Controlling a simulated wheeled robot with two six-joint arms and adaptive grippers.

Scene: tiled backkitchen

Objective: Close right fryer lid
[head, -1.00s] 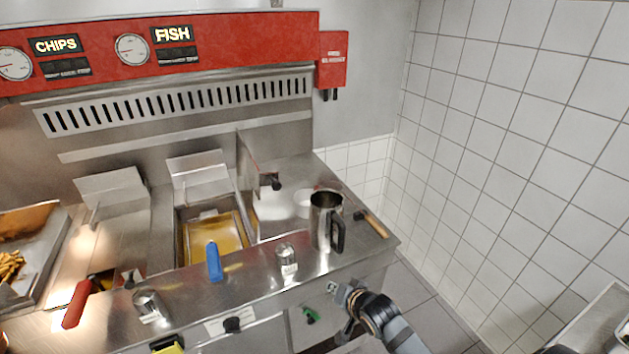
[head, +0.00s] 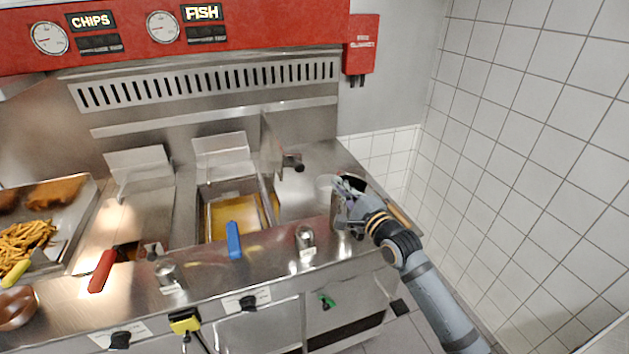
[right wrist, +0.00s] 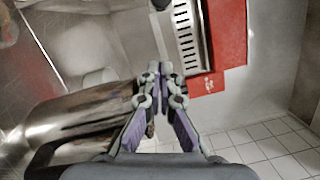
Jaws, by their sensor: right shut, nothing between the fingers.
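The right fryer (head: 204,226) holds yellow oil and a basket with a blue handle (head: 234,240). Its lid (head: 272,145) appears to be the upright steel panel on the fryer's right side, seen nearly edge-on, with a black knob (head: 292,162). My right gripper (head: 345,184) is shut and empty, right of the knob and apart from it, in front of the steel jug. In the right wrist view the shut fingers (right wrist: 160,72) point toward the vented back panel, and a dark round end (right wrist: 161,4) shows at the top edge. My left gripper is out of view.
The steel jug (right wrist: 85,110) stands close beside my right gripper. A white cup (head: 325,186) and a wooden-handled tool (head: 399,214) are near it. A small shaker (head: 305,238) stands on the front ledge. A tiled wall (head: 540,150) bounds the right side.

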